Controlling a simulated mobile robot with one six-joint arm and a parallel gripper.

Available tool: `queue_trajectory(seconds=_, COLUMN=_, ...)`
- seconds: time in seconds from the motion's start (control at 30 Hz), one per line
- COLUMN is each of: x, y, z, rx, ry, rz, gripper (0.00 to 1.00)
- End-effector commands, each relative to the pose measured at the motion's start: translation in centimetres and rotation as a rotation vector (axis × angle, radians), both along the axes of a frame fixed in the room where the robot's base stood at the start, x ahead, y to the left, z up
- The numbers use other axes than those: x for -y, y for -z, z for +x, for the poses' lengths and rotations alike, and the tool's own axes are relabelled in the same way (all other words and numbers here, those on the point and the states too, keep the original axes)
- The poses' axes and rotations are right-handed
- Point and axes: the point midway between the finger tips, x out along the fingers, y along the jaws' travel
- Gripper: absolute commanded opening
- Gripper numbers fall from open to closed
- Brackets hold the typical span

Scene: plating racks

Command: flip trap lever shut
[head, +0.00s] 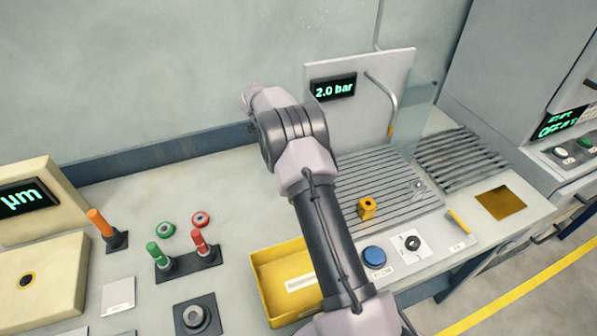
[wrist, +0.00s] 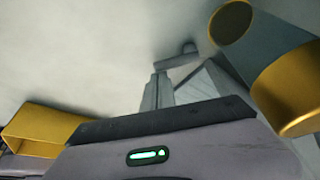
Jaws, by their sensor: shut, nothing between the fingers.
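No lever is labelled as the trap lever in a way I can read. In the head view, a short yellow handle (head: 459,221) lies tilted at the front right of the ribbed bench. An orange-handled lever (head: 101,224) stands tilted on a dark base at the left. My gripper (wrist: 178,72) shows in the wrist view, shut and empty, in front of a pale blurred surface. In the head view my arm reaches up to the back wall, and the fingers cannot be made out there. Both handles are well apart from my arm.
Green (head: 154,254) and red (head: 199,243) handles stand on a dark plate. A yellow tray (head: 262,285) lies beside my arm. A small yellow block (head: 367,208), a blue button (head: 374,254) and a black knob (head: 412,243) are to the right. A bent pipe (head: 389,97) hangs above.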

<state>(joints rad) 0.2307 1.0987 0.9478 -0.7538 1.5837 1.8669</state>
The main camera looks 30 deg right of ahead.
Motion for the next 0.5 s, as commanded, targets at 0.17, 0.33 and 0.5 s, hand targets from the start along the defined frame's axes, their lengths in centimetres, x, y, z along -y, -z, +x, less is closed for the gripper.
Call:
queue_trajectory(seconds=0.17, x=-0.7, y=-0.1, z=0.6, rx=0.001, ry=0.108, rz=0.000, gripper=0.00)
queue_trajectory(seconds=0.33, x=-1.3, y=-0.1, z=1.3, rx=0.000, ry=0.105, rz=0.001, gripper=0.00)
queue_trajectory(seconds=0.5, x=-1.7, y=-0.1, z=1.9, rx=0.000, ry=0.103, rz=0.000, gripper=0.00)
